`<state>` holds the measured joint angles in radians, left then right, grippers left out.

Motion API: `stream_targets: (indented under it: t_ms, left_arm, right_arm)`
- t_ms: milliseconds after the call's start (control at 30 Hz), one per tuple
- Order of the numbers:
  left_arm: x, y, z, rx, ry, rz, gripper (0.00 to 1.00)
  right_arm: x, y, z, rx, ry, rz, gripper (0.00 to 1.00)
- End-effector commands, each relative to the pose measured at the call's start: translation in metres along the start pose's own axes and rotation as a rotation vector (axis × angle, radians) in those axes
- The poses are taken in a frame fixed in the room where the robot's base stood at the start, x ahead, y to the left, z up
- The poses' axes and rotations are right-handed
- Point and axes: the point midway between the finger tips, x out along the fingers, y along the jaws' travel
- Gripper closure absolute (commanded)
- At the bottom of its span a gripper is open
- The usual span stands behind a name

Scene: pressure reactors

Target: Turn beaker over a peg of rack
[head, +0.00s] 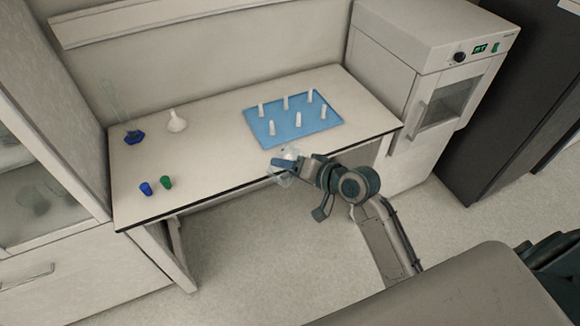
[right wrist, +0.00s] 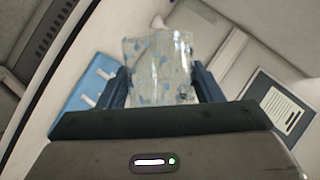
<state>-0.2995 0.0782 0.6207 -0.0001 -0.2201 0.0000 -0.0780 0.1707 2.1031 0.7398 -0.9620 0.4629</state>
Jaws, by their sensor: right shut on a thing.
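A clear glass beaker (head: 285,178) is held by my right gripper (head: 284,164) at the front edge of the bench. In the right wrist view the beaker (right wrist: 158,68) stands between the two dark blue fingers (right wrist: 160,85), which are shut on it. Which way its mouth points is hard to tell. The rack is a blue board (head: 262,119) with several upright white pegs (head: 286,103), lying on the bench behind the gripper. Part of the rack (right wrist: 85,85) shows at the left in the right wrist view. The pegs look bare. My left gripper is not in view.
The white bench (head: 205,160) holds a blue cap (head: 146,188), a green cap (head: 167,183), a white funnel (head: 177,122) and a glass cylinder with a blue base (head: 134,137). An oven (head: 447,95) stands right of the bench. The bench middle is clear.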

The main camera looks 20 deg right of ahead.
Motion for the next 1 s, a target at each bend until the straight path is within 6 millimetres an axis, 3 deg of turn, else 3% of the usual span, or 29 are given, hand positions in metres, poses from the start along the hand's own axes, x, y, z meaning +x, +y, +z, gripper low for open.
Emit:
stream_targets:
  t_ms: [200, 567, 1000]
  left_arm:
    - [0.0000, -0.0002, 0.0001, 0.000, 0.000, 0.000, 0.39]
    - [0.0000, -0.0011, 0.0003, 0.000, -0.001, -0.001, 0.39]
    - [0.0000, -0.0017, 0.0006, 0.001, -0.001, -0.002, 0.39]
  right_arm:
    - [-0.0001, -0.0003, -0.0003, 0.198, 0.000, 0.000, 0.69]
    - [-0.0001, -0.0003, -0.0003, 0.245, 0.000, 0.000, 0.69]
    - [-0.0001, -0.0003, -0.0003, 0.765, 0.000, 0.000, 0.69]
